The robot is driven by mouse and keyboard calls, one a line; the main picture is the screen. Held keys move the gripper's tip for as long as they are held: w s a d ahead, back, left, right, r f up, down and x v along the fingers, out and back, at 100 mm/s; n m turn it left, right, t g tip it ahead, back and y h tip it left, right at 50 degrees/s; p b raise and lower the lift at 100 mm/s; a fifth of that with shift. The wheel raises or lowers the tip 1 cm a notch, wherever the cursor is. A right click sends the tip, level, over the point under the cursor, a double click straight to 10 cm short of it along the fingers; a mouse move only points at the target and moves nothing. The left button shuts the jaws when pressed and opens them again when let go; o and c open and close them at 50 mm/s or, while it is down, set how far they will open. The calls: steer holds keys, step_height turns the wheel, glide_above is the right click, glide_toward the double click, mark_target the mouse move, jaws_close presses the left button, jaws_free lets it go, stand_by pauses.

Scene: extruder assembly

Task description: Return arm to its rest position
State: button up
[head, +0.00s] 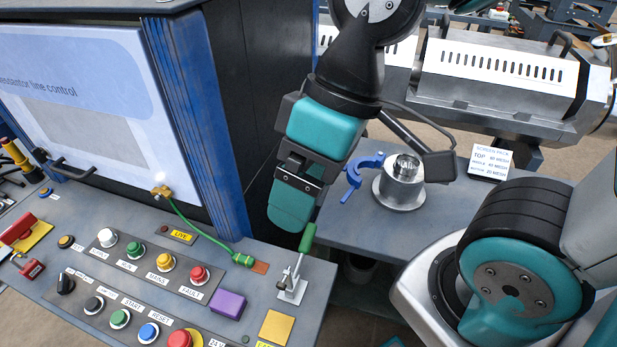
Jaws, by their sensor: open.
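My gripper (291,207) is teal and black and hangs from my arm near the middle of the head view. Its fingers point down and a little left, above the back right part of the control desk (318,287). The jaws are open and I see nothing held between them. One finger mostly covers the other, so the gap is hard to see. The fingertips appear just left of a green-handled toggle lever (300,262); I cannot tell how far apart they are in depth.
The desk carries several push buttons, a purple block (228,304) and a green cable (205,235) with a brass end. A blue-grey cabinet (262,120) stands behind. At right, a metal cylinder (403,180) and blue clamp (360,172) sit on a side table (345,222), before the extruder barrel (490,95).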

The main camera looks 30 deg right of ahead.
steer(key=shift+r, duration=0.1)
step_height(320, 180, up, 9)
steer(key=p, duration=0.9)
